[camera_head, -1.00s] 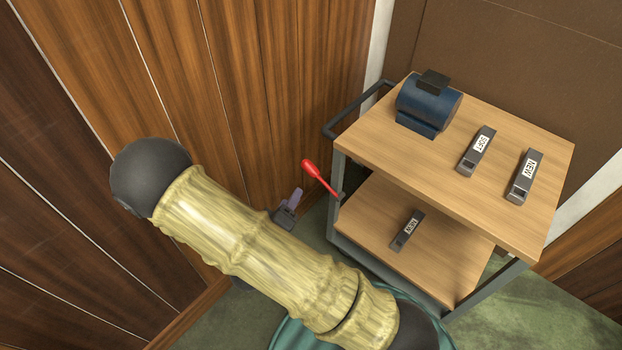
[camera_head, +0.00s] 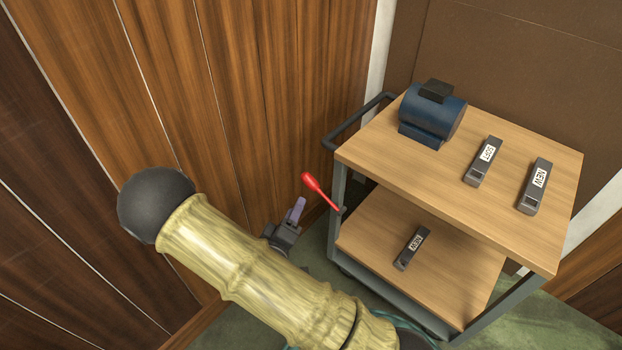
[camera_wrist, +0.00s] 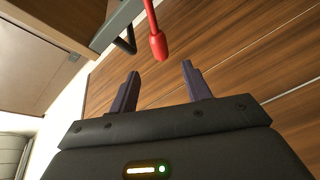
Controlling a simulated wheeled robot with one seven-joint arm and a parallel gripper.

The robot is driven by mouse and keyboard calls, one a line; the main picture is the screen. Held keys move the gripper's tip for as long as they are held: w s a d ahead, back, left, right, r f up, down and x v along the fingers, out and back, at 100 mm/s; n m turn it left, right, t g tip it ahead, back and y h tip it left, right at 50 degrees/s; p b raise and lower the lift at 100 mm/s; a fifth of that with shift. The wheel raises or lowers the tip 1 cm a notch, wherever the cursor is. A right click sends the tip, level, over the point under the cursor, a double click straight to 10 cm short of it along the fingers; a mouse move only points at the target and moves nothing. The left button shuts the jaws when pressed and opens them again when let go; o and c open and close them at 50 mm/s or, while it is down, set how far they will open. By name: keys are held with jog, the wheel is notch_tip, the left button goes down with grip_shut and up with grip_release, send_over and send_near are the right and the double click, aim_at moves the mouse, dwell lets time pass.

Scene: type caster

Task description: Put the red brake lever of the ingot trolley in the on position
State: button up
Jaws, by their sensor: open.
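The red brake lever (camera_head: 318,189) sticks out from the left side of the ingot trolley (camera_head: 465,228), tilted up and to the left from its pivot on the frame post. In the wrist view the lever's red knob (camera_wrist: 158,46) hangs just beyond my fingertips, roughly between their lines and nearer the left finger. My gripper (camera_wrist: 160,72) is open and empty, its two dark purple fingers apart. In the head view my gripper (camera_head: 296,212) shows partly behind my arm, below and left of the lever, and does not appear to touch it.
On the trolley's top stand a blue motor-like block (camera_head: 432,112) and two dark labelled ingots (camera_head: 483,161), (camera_head: 535,186). Another labelled ingot (camera_head: 412,248) lies on the lower shelf. A dark push handle (camera_head: 358,120) juts out at the left. A wood-panelled wall (camera_head: 245,100) stands close behind my gripper.

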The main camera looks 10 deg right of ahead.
aim_at(311, 176)
jog(key=b+x, duration=0.4)
jog(key=x, duration=0.9)
jog(key=shift+r, duration=0.1)
grip_shut()
